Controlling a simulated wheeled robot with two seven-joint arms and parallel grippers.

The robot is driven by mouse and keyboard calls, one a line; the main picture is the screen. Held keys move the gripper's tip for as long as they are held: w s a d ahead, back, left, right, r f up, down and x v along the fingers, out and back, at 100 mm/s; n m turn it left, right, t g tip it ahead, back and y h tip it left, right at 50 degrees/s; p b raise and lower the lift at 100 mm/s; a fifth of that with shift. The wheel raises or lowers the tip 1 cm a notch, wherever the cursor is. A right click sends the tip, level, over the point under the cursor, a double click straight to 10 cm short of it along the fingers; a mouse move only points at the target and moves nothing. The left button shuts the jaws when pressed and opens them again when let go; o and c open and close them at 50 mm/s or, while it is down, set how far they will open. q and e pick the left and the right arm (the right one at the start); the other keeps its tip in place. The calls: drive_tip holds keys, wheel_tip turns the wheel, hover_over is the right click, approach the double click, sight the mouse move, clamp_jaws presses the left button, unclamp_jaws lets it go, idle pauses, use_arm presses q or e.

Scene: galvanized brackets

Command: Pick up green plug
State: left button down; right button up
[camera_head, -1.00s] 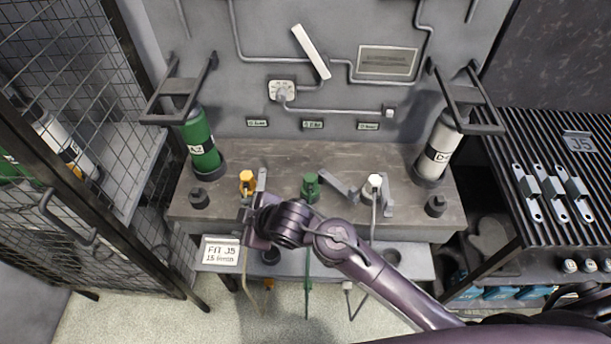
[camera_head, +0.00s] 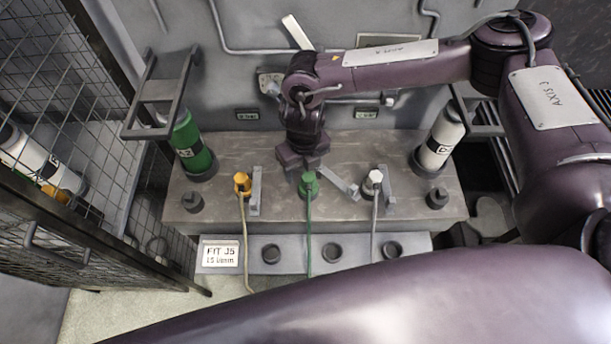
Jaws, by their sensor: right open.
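The green plug (camera_head: 309,184) stands on the grey bench top (camera_head: 235,150), with a green cable running down from it over the front edge. My right gripper (camera_head: 302,168) is right above and behind the plug, pointing down, with its dark jaws open. The jaws partly cover the top of the plug, and I cannot tell whether they touch it. My left gripper does not show; a large purple arm link of mine fills the bottom of the view.
A yellow plug (camera_head: 242,184) stands to the left and a white plug (camera_head: 374,180) to the right, each with a cable. Grey metal brackets (camera_head: 341,183) stand close beside the plugs. A green cylinder (camera_head: 190,146) and a white cylinder (camera_head: 438,138) stand at the bench ends.

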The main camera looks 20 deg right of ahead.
sight(309, 176)
drive_tip(key=shift+w+d+r, duration=0.15)
drive_tip(key=shift+d, duration=0.4)
drive_tip(key=shift+d+f, duration=0.1)
drive_tip(key=shift+f, duration=0.15)
wheel_tip(309, 176, down, 6)
drive_tip(key=p, duration=0.3)
drive_tip(key=shift+d+f, duration=0.15)
drive_tip(key=shift+f, duration=0.4)
drive_tip(key=shift+c, duration=0.5)
clamp_jaws()
drive_tip(key=shift+w+r, duration=0.1)
